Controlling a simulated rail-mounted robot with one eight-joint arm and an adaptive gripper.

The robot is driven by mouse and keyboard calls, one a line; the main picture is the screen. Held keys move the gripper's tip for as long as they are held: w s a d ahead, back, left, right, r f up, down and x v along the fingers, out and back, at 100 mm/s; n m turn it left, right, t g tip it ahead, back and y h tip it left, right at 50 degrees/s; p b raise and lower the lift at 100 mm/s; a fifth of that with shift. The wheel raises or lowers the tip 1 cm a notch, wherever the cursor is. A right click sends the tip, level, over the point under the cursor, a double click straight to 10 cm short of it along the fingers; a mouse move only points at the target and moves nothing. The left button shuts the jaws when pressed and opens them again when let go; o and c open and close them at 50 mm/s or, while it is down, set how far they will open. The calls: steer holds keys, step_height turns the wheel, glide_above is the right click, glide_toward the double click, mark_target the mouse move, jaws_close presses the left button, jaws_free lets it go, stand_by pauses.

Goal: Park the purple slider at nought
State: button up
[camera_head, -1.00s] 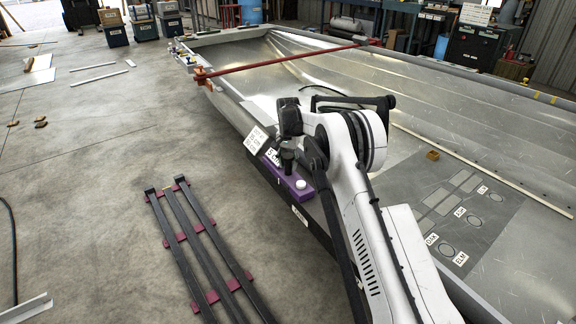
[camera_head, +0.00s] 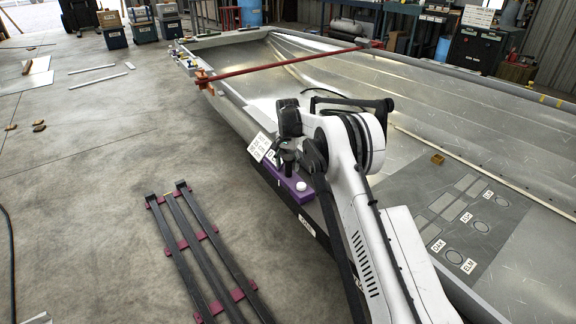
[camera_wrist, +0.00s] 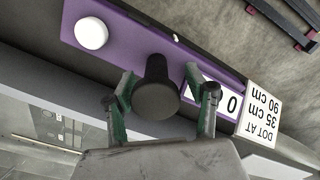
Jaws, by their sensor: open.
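The purple slider (camera_head: 290,184) sits on the dark rail along the hull's near edge. In the wrist view the slider (camera_wrist: 121,42) bears a white round button (camera_wrist: 91,33) and a black knob (camera_wrist: 157,92). My gripper (camera_wrist: 168,88) is open, with one finger on each side of the black knob. I cannot tell whether the fingers touch it. A white label reading 0 (camera_wrist: 232,104) lies just right of the knob, with a dark mark beside it. In the head view my wrist partly hides the slider and knob.
A white sign reading "DOT AT 35 cm 90 cm" (camera_wrist: 262,110) stands just beyond the 0 label. A red bar (camera_head: 280,66) crosses the hull. A dark rack with maroon crosspieces (camera_head: 205,250) lies on the floor at left. A grey labelled panel (camera_head: 445,215) lies inside the hull.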

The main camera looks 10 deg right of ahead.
step_height(320, 180, up, 12)
stand_by(0.7)
steer(key=shift+s+r, duration=0.1)
steer(key=shift+r, duration=0.15)
steer(key=s+d+r+n+t+p, duration=0.1)
steer(key=s+r, duration=0.3)
steer(key=r, duration=0.4)
steer(key=s+d+r+t+p, duration=0.1)
steer(key=s+r, duration=0.3)
steer(key=r, duration=0.3)
steer(key=s+d+r+n+t+p, duration=0.1)
steer(key=s+r+p, duration=0.1)
steer(key=s+r, duration=0.7)
steer(key=s+d+r+n+t+p, duration=0.15)
steer(key=s+r, duration=0.35)
steer(key=s, duration=0.8)
steer(key=s+d+f+n+t+p, duration=0.1)
steer(key=s+f, duration=0.2)
steer(key=s, duration=1)
steer(key=s+f+n+t+p, duration=0.1)
steer(key=s+f+p, duration=0.1)
steer(key=s, duration=1.1)
steer(key=shift+d+f+t, duration=0.35)
steer(key=shift+d+f, duration=0.05)
steer(key=shift+f, duration=0.35)
